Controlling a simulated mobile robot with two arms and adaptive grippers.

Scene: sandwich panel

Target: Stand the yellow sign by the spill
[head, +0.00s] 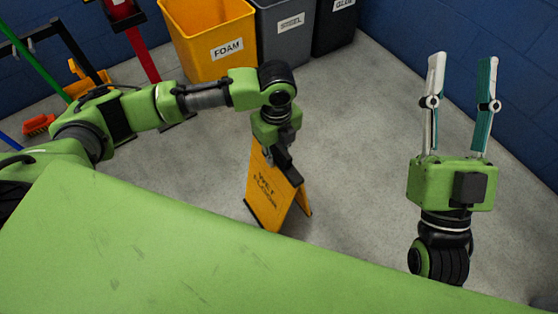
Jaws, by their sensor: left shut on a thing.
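The yellow sign (266,192), a folded A-shaped board with dark "wet floor" lettering, is upright below my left arm in the middle of the head view. Its two panels are spread apart at the bottom. My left gripper (284,165) points down and is shut on the sign's top edge. I cannot tell whether the sign's feet touch the floor. My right gripper (462,62) points up, open and empty, well to the right of the sign. I cannot make out a spill on the visible floor.
A yellow FOAM bin (212,42), a grey STEEL bin (285,30) and a dark GLASS bin (333,22) stand at the back. Brooms and an orange brush (38,124) are at the left. Grey floor (360,130) is clear between sign and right gripper. A blue wall bounds the right.

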